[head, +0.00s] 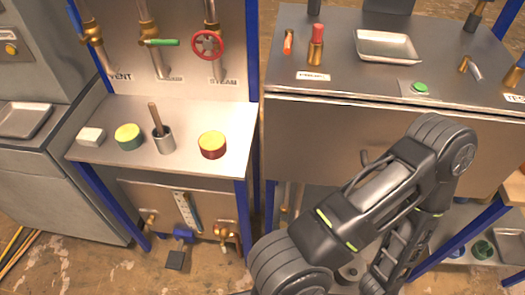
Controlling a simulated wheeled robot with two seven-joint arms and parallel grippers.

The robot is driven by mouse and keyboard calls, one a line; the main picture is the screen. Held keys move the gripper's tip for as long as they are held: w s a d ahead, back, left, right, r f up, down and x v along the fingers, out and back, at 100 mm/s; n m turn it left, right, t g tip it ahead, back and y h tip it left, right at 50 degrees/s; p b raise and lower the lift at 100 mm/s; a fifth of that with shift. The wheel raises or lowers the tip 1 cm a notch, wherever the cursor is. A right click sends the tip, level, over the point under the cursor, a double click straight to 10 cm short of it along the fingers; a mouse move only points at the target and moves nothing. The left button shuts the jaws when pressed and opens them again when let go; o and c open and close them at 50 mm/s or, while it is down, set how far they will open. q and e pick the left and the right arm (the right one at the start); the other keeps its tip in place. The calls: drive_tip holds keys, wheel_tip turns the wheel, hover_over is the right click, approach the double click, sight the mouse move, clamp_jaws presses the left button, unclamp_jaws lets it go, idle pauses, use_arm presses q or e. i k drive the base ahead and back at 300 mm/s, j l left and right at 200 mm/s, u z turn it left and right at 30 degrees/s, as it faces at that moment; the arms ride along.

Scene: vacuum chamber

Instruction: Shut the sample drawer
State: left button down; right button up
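A wide steel front panel (315,135) lies under the right-hand counter and appears to be the sample drawer's front. A thin dark line runs along its top edge, below the counter. I cannot tell how far the drawer stands out. One of my arms rises from the bottom middle, bends at the right and goes back down, covering the panel's right-centre part. Any handle there is hidden or cannot be told from the arm. The fingertips of this arm are not visible. My other arm and its gripper are out of view.
The right counter (340,75) carries a steel tray (386,46), a red-topped brass fitting (316,46) and a green button (420,87).

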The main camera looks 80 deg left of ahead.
sight(324, 140)
drive_tip(key=u, duration=0.45)
drive_tip(key=l+u, duration=0.1)
drive_tip(key=u, duration=0.3)
drive_tip(key=k+u, duration=0.1)
drive_tip(key=u, duration=0.75)
drive_tip(key=k, duration=0.05)
